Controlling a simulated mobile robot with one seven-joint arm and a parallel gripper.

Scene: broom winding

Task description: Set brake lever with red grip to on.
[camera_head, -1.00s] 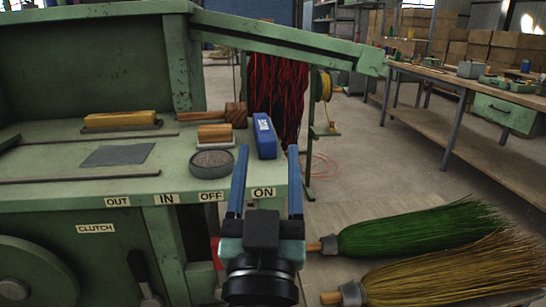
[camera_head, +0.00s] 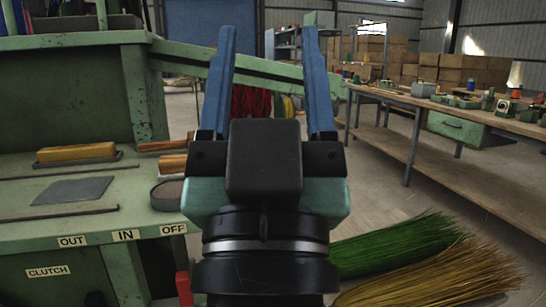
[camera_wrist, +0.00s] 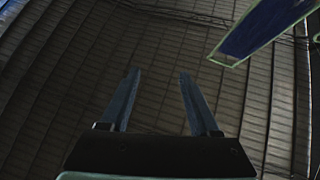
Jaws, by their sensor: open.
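The red grip (camera_head: 184,289) of the brake lever shows at the bottom of the head view, just left of my gripper's wrist, below the OFF label (camera_head: 173,229). The rest of that lever is hidden or out of frame. The ON label is hidden behind my gripper. My gripper (camera_head: 268,85) is open and empty, with its two blue fingers raised well above the red grip and apart from it. In the wrist view my open fingers (camera_wrist: 155,95) point toward the ceiling, and no lever shows there.
The green machine bench (camera_head: 40,236) carries wood-handled tools and a round tin (camera_head: 167,194), with OUT, IN and CLUTCH labels. Green (camera_head: 390,246) and straw (camera_head: 440,280) brooms lie at the lower right. A workbench (camera_head: 470,115) stands at the right, with open floor before it.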

